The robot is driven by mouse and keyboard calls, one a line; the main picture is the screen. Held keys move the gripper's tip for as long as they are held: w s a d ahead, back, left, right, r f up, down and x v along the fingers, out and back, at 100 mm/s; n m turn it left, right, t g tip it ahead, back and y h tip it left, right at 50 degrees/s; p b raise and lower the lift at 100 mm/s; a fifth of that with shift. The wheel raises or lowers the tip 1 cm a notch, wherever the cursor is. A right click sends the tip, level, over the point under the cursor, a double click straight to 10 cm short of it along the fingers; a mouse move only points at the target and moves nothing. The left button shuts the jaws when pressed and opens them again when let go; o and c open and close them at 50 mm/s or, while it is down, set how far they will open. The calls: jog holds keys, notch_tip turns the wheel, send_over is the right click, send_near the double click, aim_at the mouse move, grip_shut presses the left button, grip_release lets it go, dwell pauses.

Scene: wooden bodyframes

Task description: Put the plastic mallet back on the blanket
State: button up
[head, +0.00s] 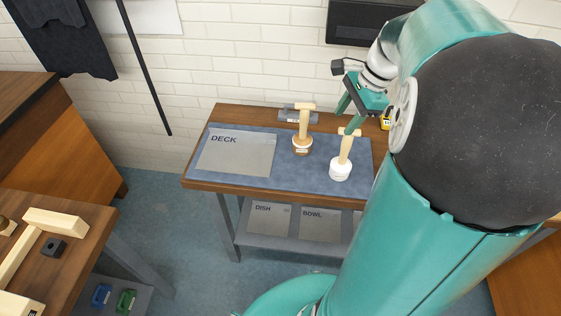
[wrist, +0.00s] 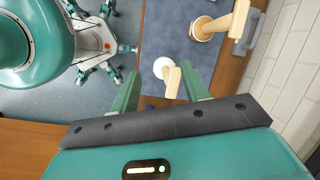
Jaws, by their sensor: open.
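A mallet with a white, plastic-looking head (head: 340,170) stands head-down on the blue blanket (head: 310,174) on the workbench, its wooden handle upright with a short crosspiece on top. My gripper (head: 347,118) is open and empty above that crosspiece. In the wrist view, the white head (wrist: 162,67) and the handle end lie between and just beyond the open fingers of my gripper (wrist: 163,90); I cannot tell whether they touch. A similar mallet with a brown head (head: 302,147) stands to its left; it also shows in the wrist view (wrist: 203,30).
A grey panel marked DECK (head: 236,155) lies on the blanket's left part. A dark grey tool (head: 288,117) lies behind the brown mallet. A lower shelf holds DISH (head: 268,218) and BOWL panels. A brick wall stands behind.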

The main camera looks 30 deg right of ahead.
jog(key=s+a+r+n+t+h, duration=0.1)
jog(key=s+a+n, duration=0.3)
jog(key=a+n, duration=0.6)
jog(key=s+a+r+n+t+h, duration=0.1)
jog(key=s+a+n, duration=0.4)
jog(key=a+n, duration=0.5)
jog(key=a+r+t, duration=0.1)
jog(key=a, duration=0.2)
jog(key=shift+a+h, duration=0.2)
jog(key=shift+h, duration=0.2)
